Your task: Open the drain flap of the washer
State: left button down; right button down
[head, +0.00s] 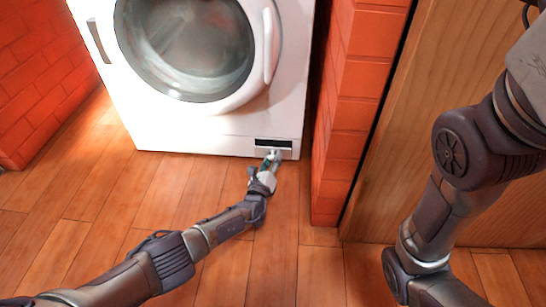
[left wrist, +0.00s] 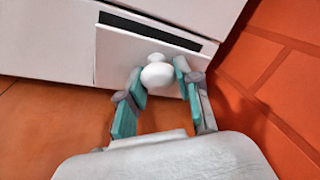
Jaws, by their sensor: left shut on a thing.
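The white washer (head: 200,134) stands at the top of the head view, its round glass door shut. Its drain flap (head: 290,154) is a small white panel at the lower right of the front. In the left wrist view the drain flap (left wrist: 115,60) has a dark gap along its top edge and a round white knob (left wrist: 156,74). My left gripper (head: 271,160) is at the flap, shut on the knob, with its teal fingers (left wrist: 160,71) on either side of it. My right arm shows at the right, but its gripper is out of view.
A red brick pillar (head: 350,130) stands close to the right of the washer, beside a wooden panel (head: 400,180). Another red brick wall (head: 40,90) is at the left. The wooden floor (head: 120,200) in front of the washer is otherwise clear.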

pick_arm(q)
jog(key=shift+s+f, duration=0.2)
jog(key=shift+f, duration=0.1)
jog(key=c, duration=0.8)
grip_release()
jog(key=shift+r, duration=0.1)
jog(key=shift+o, duration=0.2)
jog(key=v, duration=1.2)
jog(key=shift+a+f, duration=0.15)
jog(key=shift+f, duration=0.05)
jog(key=shift+c, duration=0.3)
